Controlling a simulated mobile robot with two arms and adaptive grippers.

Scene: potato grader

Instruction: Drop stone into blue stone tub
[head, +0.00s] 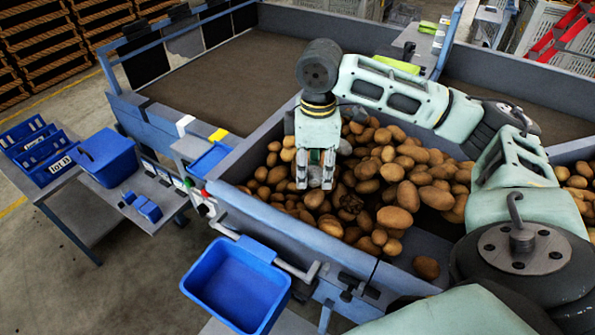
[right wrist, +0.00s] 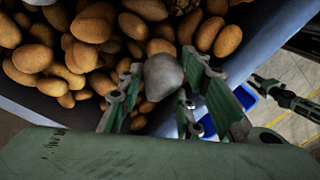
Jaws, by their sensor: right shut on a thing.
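My right gripper (head: 315,170) points down over the potato bin, near its front wall. In the right wrist view the gripper (right wrist: 165,95) is shut on a grey stone (right wrist: 163,77), held between its fingers above the potatoes. The stone cannot be made out in the head view. A blue tub (head: 236,285) hangs outside the bin's front wall, to the lower left of the gripper, and looks empty. A bit of blue (right wrist: 248,95) shows behind the fingers in the right wrist view.
Many potatoes (head: 397,218) fill the bin; its front wall (head: 290,235) lies between gripper and blue tub. A side table at left holds a blue bin (head: 106,157) and blue trays (head: 38,150). A pipe handle (head: 297,270) sticks out beside the tub.

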